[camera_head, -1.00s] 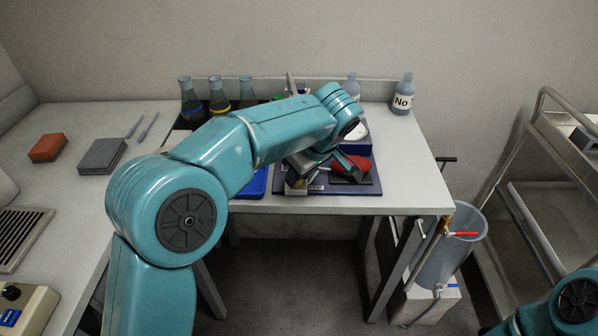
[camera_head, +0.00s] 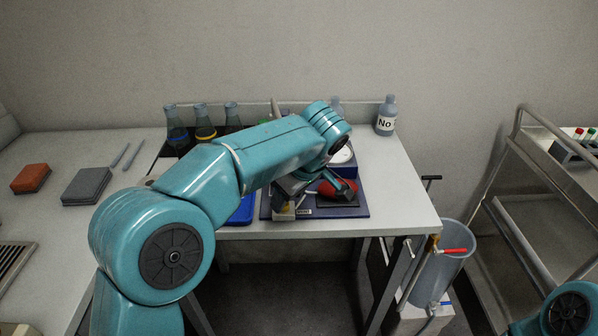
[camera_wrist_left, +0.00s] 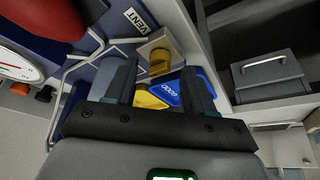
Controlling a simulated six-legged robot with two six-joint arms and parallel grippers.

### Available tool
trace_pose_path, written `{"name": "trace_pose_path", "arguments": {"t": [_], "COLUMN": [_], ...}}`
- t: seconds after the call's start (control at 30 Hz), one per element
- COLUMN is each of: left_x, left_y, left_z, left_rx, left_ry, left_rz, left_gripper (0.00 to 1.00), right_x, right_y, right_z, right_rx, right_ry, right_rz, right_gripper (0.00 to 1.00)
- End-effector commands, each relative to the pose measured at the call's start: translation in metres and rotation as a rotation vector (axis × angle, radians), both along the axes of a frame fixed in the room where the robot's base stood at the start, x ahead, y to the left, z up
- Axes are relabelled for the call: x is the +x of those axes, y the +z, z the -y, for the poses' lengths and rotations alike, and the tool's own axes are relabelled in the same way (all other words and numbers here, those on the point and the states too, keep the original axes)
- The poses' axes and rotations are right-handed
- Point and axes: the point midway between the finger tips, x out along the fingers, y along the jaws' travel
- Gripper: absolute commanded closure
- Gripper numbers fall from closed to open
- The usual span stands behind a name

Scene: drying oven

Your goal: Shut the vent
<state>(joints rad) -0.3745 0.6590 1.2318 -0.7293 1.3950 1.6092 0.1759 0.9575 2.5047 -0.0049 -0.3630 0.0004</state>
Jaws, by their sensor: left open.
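A dark blue base plate (camera_head: 350,212) on the table carries a white VENT label (camera_head: 303,212), a red part (camera_head: 338,188) and a round gauge (camera_head: 342,154). In the left wrist view, the VENT label (camera_wrist_left: 134,20) sits beside a beige block (camera_wrist_left: 150,48) with a yellow knob (camera_wrist_left: 160,66). My left gripper (camera_head: 297,188) is over the plate's front left part. In the wrist view its jaws (camera_wrist_left: 160,78) are open, with the yellow knob showing between the fingertips. I cannot tell whether they touch it. My right gripper is out of view.
A blue tray (camera_head: 240,212) lies left of the plate. Flasks (camera_head: 203,122) stand behind my arm, and a labelled bottle (camera_head: 386,117) at the back right. A bucket (camera_head: 440,265) hangs by the table's right edge. A metal cart (camera_head: 520,200) stands at the right.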

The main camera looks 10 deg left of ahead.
Motion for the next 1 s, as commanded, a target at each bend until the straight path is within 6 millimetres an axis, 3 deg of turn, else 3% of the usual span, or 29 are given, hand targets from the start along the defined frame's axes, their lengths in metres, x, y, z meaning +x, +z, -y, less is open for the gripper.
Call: {"name": "trace_pose_path", "arguments": {"t": [0.3,0.5,0.7,1.0], "left_x": [-0.014,-0.022,-0.026,-0.026], "left_y": [0.082,0.119,0.134,0.134], "left_z": [0.030,0.043,0.049,0.050], "left_rx": [-0.003,-0.002,-0.001,0.000], "left_ry": [-0.002,-0.002,-0.001,-0.001], "left_rz": [0.005,0.002,0.000,0.000], "left_gripper": [0.47,0.47,0.47,0.47], "right_x": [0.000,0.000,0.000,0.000], "right_y": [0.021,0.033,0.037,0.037], "right_z": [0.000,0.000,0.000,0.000], "right_rx": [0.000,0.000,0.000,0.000], "right_ry": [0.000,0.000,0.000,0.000], "right_rz": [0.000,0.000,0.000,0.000], "right_gripper": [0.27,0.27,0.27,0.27]}}
